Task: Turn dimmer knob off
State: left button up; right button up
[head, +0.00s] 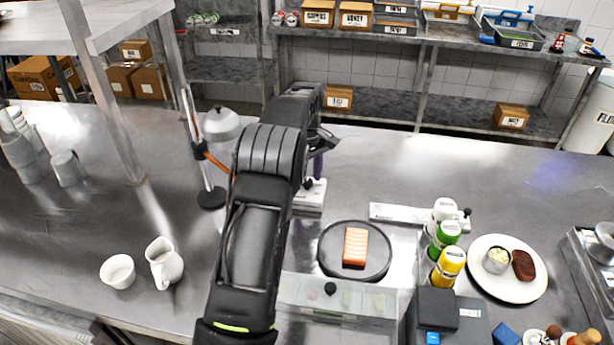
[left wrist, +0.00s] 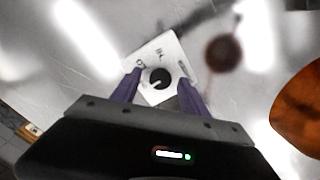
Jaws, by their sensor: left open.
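The dimmer knob (left wrist: 159,78) is a round black knob on a pale square plate (left wrist: 165,50) with small dark lettering. In the left wrist view it lies between the purple fingers of my left gripper (left wrist: 157,90), which is open. Whether the fingers touch the knob cannot be told. In the head view the dimmer's pale box (head: 310,196) stands on the steel counter just below the left gripper (head: 317,165). The knob (head: 308,184) shows there as a small dark spot. The knob's pointer setting is too small to read surely. My right gripper is not in view.
A heat lamp (head: 222,124) on a stand is left of my left arm. A dark round plate (head: 328,262) with a salmon piece (head: 355,247) sits to the right. Several bottles (head: 447,234) and a white plate (head: 535,291) are farther right. A jug (head: 164,264) stands left.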

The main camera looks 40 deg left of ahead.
aim_at(307, 181)
pick_arm(q)
notch_tip(307, 181, up, 8)
jog(key=shift+f, duration=0.1)
dwell(0.4)
jog(key=shift+f, duration=0.1)
dwell(0.4)
